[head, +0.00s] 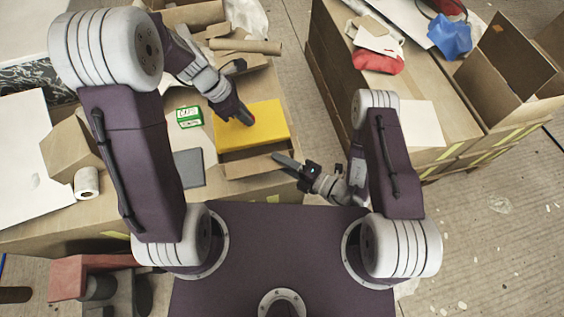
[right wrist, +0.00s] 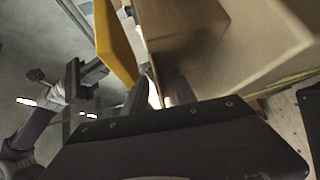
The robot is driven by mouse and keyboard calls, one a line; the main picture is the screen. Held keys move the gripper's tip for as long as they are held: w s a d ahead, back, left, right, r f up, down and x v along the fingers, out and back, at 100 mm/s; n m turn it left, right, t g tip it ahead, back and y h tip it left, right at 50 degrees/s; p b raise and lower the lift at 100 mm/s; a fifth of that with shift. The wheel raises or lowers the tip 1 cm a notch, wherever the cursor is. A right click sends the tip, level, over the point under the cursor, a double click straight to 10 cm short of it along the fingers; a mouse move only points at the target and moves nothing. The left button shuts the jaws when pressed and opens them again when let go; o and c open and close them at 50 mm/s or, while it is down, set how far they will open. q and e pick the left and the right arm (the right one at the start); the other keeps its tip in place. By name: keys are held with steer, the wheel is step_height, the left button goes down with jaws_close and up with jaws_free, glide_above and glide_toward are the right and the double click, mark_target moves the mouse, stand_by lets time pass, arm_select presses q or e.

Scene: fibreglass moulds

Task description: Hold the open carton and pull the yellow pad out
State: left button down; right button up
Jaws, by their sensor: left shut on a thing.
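The yellow pad (head: 262,135) shows as a flat slab over the open carton (head: 245,168) on the table in the head view. My left gripper (head: 243,117) is shut on the yellow pad at its upper part. My right gripper (head: 278,158) is at the right end of the carton's near flap. In the right wrist view, my right gripper's dark fingers (right wrist: 157,88) stand apart, close by the brown carton wall (right wrist: 180,35). The yellow pad (right wrist: 113,45) shows left of the carton there. Contact between the right fingers and the carton is unclear.
A green-and-white box (head: 189,117), a grey slab (head: 188,168) and a white roll (head: 87,182) lie left of the carton. A cardboard tube (head: 246,46) lies behind it. A second table with a red bag (head: 379,62) and an open box (head: 505,65) stands right, across a floor gap.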

steer(key=s+d, duration=0.2)
steer(key=s, duration=0.7)
steer(key=shift+d+r, duration=0.15)
steer(key=shift+w, duration=0.1)
stand_by(0.4)
steer(key=w, duration=0.3)
steer(key=w+a, duration=0.1)
steer(key=w, duration=0.2)
steer(key=w+a, duration=0.1)
steer(key=w, duration=0.1)
steer(key=shift+w+a, duration=0.15)
steer(key=shift+w, duration=0.25)
